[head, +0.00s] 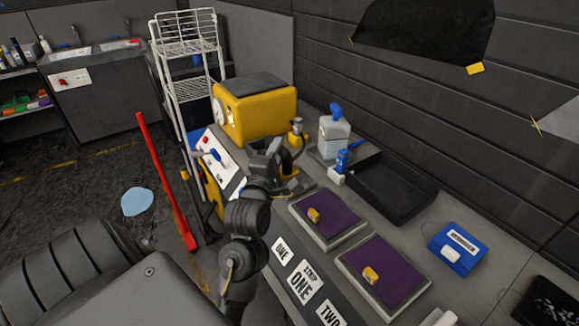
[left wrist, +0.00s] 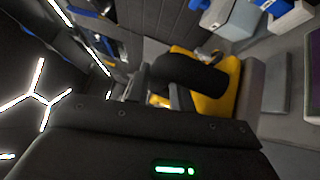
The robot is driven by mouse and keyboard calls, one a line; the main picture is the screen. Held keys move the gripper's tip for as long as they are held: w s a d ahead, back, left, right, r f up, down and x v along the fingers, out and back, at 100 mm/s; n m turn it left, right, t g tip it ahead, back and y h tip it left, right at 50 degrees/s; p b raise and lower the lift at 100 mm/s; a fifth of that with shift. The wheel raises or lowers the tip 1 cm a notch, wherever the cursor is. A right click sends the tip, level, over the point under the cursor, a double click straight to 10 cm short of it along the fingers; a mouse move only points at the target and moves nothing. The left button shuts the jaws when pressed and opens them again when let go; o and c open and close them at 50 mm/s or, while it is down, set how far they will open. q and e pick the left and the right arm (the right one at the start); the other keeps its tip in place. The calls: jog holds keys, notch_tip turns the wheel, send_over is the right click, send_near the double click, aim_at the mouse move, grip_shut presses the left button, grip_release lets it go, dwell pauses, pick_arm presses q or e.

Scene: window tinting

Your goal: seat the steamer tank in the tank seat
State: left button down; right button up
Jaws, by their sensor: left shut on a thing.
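The steamer tank (head: 255,108) appears to be the yellow box with a dark top and a pale round dial, in the head view beyond my left gripper. My left gripper (head: 278,165) is just below its near right side. It is shut on a dark part, apparently the tank's handle. In the left wrist view a thick black cylinder (left wrist: 188,74) lies at the fingers, in front of a yellow body (left wrist: 217,95). The tank seat is not clearly visible; I cannot tell whether the tank touches it. My right gripper is not in view.
A white panel (head: 217,160) with red and blue controls is below the box. A blue-topped bottle (head: 333,138), a blue sprayer (head: 342,163) and a black tray (head: 390,185) stand to the right. Purple-topped pads (head: 328,215) lie nearer. A red pole (head: 163,180) stands left.

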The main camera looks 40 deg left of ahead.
pick_arm(q)
jog(key=w+a+f+p, duration=0.1)
jog(key=w+f, duration=0.2)
jog(key=w+a+f+p, duration=0.1)
jog(key=w+a+f, duration=0.1)
jog(key=w+f, duration=0.2)
jog(key=w+a+f+p, duration=0.1)
jog(key=w+f+p, duration=0.1)
jog(key=w+f, duration=0.1)
jog(key=shift+w+a+f, duration=0.35)
jog(key=shift+w+f, duration=0.05)
jog(key=shift+w, duration=0.1)
jog(key=shift+f, duration=0.25)
jog(key=shift+s+f, duration=0.1)
